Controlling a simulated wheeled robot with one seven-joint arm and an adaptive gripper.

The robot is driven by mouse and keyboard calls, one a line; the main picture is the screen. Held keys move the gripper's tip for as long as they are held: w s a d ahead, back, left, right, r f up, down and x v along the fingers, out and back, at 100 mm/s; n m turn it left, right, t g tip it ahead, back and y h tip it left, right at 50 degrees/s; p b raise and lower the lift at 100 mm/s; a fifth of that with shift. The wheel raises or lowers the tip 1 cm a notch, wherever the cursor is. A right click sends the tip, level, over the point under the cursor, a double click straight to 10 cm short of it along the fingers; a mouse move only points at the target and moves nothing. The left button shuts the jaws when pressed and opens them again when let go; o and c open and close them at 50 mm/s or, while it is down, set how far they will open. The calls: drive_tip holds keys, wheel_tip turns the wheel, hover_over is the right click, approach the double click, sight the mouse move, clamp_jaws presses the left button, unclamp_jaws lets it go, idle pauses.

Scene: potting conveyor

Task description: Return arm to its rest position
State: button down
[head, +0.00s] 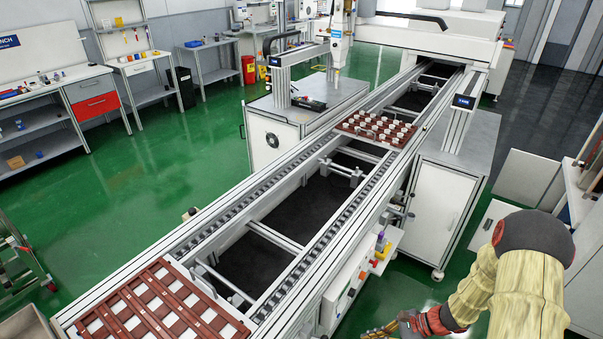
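My arm comes in at the lower right of the head view, with pale yellow ribbed links and a dark joint. It reaches down and left, beside the near right side of the conveyor (325,258). My gripper (380,331) is at the bottom edge, partly cut off by the frame.
A brown tray with white blocks (136,268) lies at the conveyor's near end. Another brown tray (347,127) with white round pieces sits farther along. A white cabinet (437,205) stands right of the conveyor. Green floor (170,180) is clear on the left.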

drive_tip(key=s+a+r+n+t+h, duration=0.1)
drive_tip(key=s+r+n+h, duration=0.2)
drive_tip(key=r, duration=1.1)
drive_tip(key=s+a+r+n+t+h, duration=0.1)
drive_tip(key=s+r+n+h, duration=0.2)
drive_tip(key=s+r+n, duration=0.4)
drive_tip(key=s+a+r+n+t+h, duration=0.1)
drive_tip(key=s+r+n, duration=0.4)
drive_tip(key=r, duration=1.6)
drive_tip(key=n+t+h, duration=0.1)
drive_tip(key=n+h, duration=0.1)
drive_tip(key=n, duration=0.1)
drive_tip(key=shift+r+n, duration=0.2)
drive_tip(key=shift+n, duration=0.1)
drive_tip(key=shift+s, duration=0.1)
